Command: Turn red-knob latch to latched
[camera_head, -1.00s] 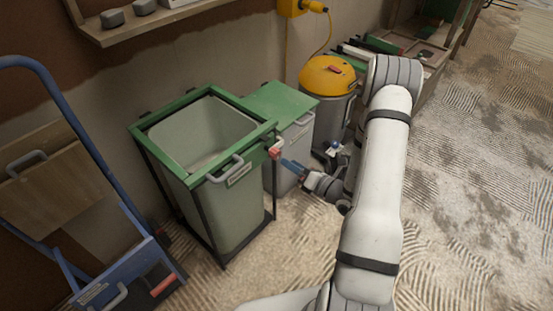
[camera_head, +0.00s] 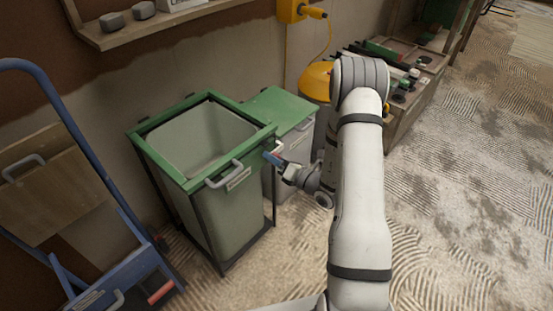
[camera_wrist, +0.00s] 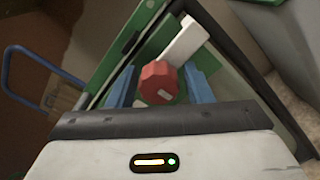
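The red knob (camera_wrist: 158,82) of the latch shows in the wrist view, in front of the green rim (camera_wrist: 122,45) of the bin frame. A pale bar (camera_wrist: 184,42) runs from behind the knob toward the upper right. My gripper (camera_wrist: 160,87) is open, with one blue finger on each side of the knob and a narrow gap seeming to remain on both sides. In the head view my gripper (camera_head: 273,158) is at the front right corner of the green-framed bin (camera_head: 187,176). There the knob is hidden behind the fingers.
A grey box with a green lid (camera_head: 283,112) stands right behind the bin. A yellow-topped drum (camera_head: 316,80) is beyond it, partly covered by my arm. A blue hand truck (camera_head: 85,150) is at left. Open floor (camera_head: 470,200) lies to the right.

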